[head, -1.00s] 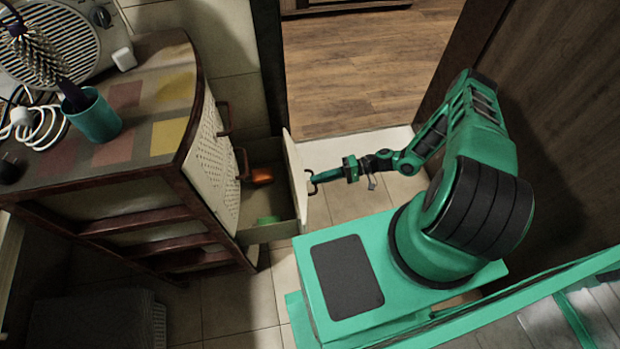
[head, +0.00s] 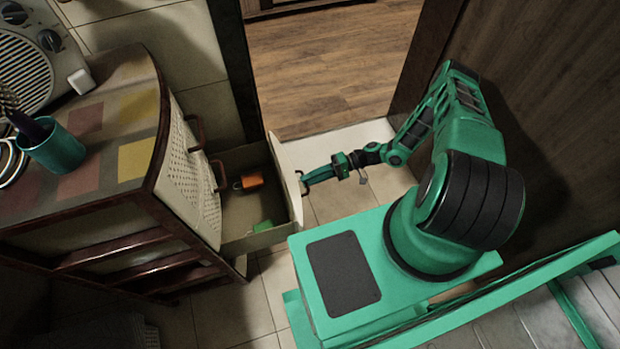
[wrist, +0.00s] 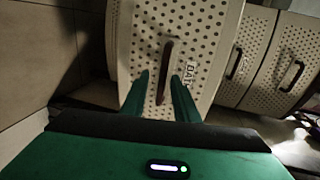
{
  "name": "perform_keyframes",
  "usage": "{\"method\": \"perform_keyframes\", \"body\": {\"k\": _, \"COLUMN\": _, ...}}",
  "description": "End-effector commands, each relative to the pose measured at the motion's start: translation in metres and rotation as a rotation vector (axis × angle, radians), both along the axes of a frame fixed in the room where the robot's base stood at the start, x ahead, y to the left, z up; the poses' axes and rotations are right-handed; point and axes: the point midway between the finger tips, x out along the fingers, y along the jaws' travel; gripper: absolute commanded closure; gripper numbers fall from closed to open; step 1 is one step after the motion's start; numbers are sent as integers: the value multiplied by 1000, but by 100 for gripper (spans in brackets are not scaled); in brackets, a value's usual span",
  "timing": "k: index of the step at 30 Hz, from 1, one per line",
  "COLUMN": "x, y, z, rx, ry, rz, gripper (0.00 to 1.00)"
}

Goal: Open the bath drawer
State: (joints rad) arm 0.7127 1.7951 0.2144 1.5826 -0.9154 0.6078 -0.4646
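The bath drawer (head: 262,238) is pulled well out of the cabinet in the head view, with its inside showing. Its pale perforated front (wrist: 205,45) fills the middle of the wrist view and bears a partly visible "BAT" label. Its dark upright handle (wrist: 165,60) lies between the two green fingers of my gripper (wrist: 160,78). The fingers stand apart with gaps beside the handle. In the head view my gripper (head: 306,180) is at the outer side of the drawer front; whether a finger touches the handle is unclear.
The drawer holds an orange item (head: 251,182) and a green item (head: 262,226). Other closed drawers (head: 190,165) with handles are beside it. A teal cup (head: 56,148) stands on the cabinet top (head: 108,120). A dark wooden panel (head: 540,110) stands right of my arm.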

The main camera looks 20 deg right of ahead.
Motion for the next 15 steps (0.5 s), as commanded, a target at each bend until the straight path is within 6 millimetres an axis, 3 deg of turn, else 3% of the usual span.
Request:
{"method": "perform_keyframes", "body": {"k": 8, "x": 1, "y": -2, "z": 2, "rx": 3, "ry": -2, "rz": -1, "gripper": 72}}
{"method": "perform_keyframes", "body": {"k": 15, "x": 2, "y": -35, "z": 8, "rx": 0, "ry": -4, "rz": -3, "gripper": 72}}
